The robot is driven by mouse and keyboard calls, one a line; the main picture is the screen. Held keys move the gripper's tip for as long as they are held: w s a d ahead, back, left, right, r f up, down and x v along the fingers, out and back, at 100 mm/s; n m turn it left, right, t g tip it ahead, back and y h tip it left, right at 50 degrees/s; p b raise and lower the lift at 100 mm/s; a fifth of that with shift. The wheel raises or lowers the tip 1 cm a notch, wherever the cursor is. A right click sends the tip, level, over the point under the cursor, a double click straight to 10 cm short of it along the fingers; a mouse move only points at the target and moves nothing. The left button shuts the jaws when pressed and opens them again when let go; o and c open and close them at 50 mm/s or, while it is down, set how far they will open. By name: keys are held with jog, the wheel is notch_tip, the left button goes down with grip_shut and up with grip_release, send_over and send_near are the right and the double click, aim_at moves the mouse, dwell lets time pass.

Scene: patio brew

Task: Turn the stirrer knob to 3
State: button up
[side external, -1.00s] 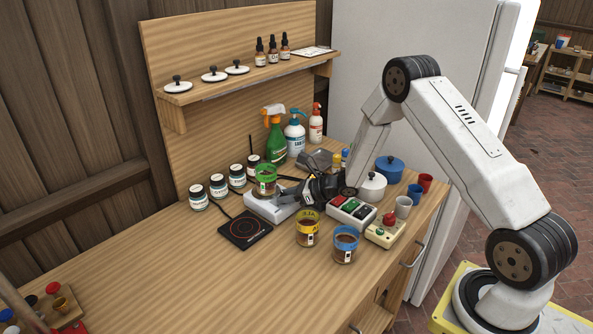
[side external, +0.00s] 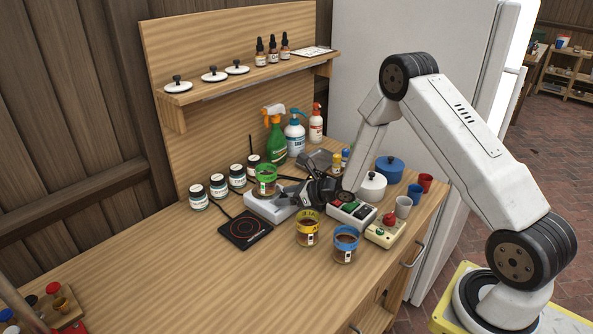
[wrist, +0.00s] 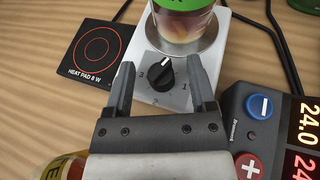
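The stirrer (wrist: 205,38) is a white box with a black knob (wrist: 158,72) on its front and a dial with printed numbers around it. The knob's pale pointer line seems to point to the upper right in the wrist view; the exact setting is hard to read. My gripper (wrist: 160,64) is open, its two fingers spread on either side of the knob with gaps between. In the side external view my gripper (side external: 303,190) is low in front of the stirrer (side external: 262,206), and the knob is hidden there. A green-ringed jar (side external: 265,182) stands on the stirrer.
A black heat pad (side external: 245,230) lies left of the stirrer. A control box with displays and buttons (wrist: 262,115) is close on the right. A yellow-ringed jar (side external: 307,232) and blue-ringed jar (side external: 345,245) stand in front.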

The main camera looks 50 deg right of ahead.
jog(key=shift+s, duration=0.1)
jog(key=shift+v, duration=3.85)
jog(key=shift+r, duration=0.15)
notch_tip(320, 180, up, 10)
jog(key=w+d+f+m+g+h, duration=0.2)
jog(key=w+d+m+g+h, duration=0.2)
jog(key=w+d+m+h, duration=0.55)
jog(key=m+g+y, duration=0.5)
jog(key=m+g, duration=0.3)
jog(key=m, duration=0.3)
send_over(285, 194)
jog(key=shift+f, duration=1.55)
